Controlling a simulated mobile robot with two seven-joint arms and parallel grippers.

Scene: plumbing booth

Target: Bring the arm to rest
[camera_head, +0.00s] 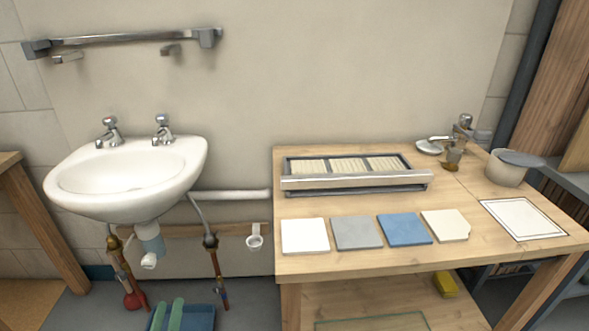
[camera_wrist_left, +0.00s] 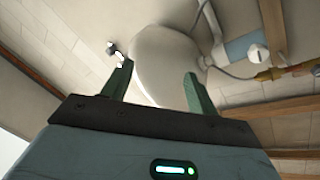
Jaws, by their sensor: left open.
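My left gripper (camera_head: 168,314) shows at the bottom edge of the head view, in front of and below the white sink (camera_head: 120,180). Its two green fingers are apart with nothing between them. In the left wrist view, the open fingers (camera_wrist_left: 158,76) point toward the underside of the sink (camera_wrist_left: 165,50), with no visible contact. Most of my left arm is out of the head view. My right gripper does not show in either view.
Pipes with valves (camera_head: 210,242) and a waste trap (camera_head: 150,240) hang below the sink. A wooden bench (camera_head: 370,255) at right holds several tiles, a framed filter tray (camera_head: 350,175) and a pot (camera_head: 508,170). A wooden frame (camera_head: 45,225) stands at left.

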